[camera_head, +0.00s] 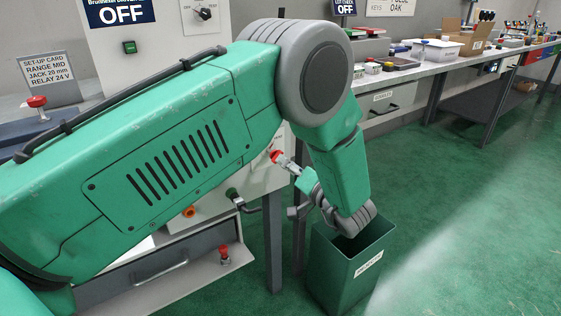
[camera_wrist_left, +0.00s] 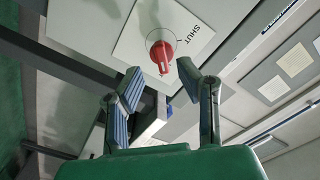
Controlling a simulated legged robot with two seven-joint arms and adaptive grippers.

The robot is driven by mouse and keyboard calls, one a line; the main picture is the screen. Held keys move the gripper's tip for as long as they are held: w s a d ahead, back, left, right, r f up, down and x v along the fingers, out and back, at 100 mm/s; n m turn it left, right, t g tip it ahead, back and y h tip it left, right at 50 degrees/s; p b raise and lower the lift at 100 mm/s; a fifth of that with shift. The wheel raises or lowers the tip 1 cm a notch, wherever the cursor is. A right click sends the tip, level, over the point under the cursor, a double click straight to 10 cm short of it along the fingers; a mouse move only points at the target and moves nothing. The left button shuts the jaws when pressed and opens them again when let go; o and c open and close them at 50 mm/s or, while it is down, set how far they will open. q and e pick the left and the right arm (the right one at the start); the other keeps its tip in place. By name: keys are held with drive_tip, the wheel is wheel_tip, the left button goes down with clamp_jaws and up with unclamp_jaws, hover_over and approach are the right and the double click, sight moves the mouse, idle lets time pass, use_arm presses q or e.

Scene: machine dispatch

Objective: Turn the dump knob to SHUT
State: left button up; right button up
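The dump knob (camera_wrist_left: 162,52) is red with a raised grip bar, on a white plate (camera_wrist_left: 135,48) in the left wrist view. The printed word SHUT is right of the knob; the bar points down in the picture, toward my gripper, not at that word. My left gripper (camera_wrist_left: 160,82) is open, one finger on either side of the bar's near end, with no clear contact. In the head view the red knob (camera_head: 276,156) shows just beyond my left gripper (camera_head: 287,166), partly hidden behind my arm. My right gripper is not in view.
A green bin (camera_head: 340,270) stands on the floor below my left wrist. An open drawer (camera_head: 185,280) and a table leg (camera_head: 272,240) are nearby. A long bench (camera_head: 425,68) with boxes runs to the back right. The floor at right is clear.

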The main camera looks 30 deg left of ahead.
sight(276, 154)
use_arm(q)
drive_tip(key=x, duration=0.4)
drive_tip(key=shift+s+f+b, duration=0.1)
drive_tip(key=shift+b, duration=0.2)
drive_tip(key=shift+a, duration=0.5)
drive_tip(key=shift+d, duration=0.15)
drive_tip(key=shift+c, duration=0.8)
clamp_jaws()
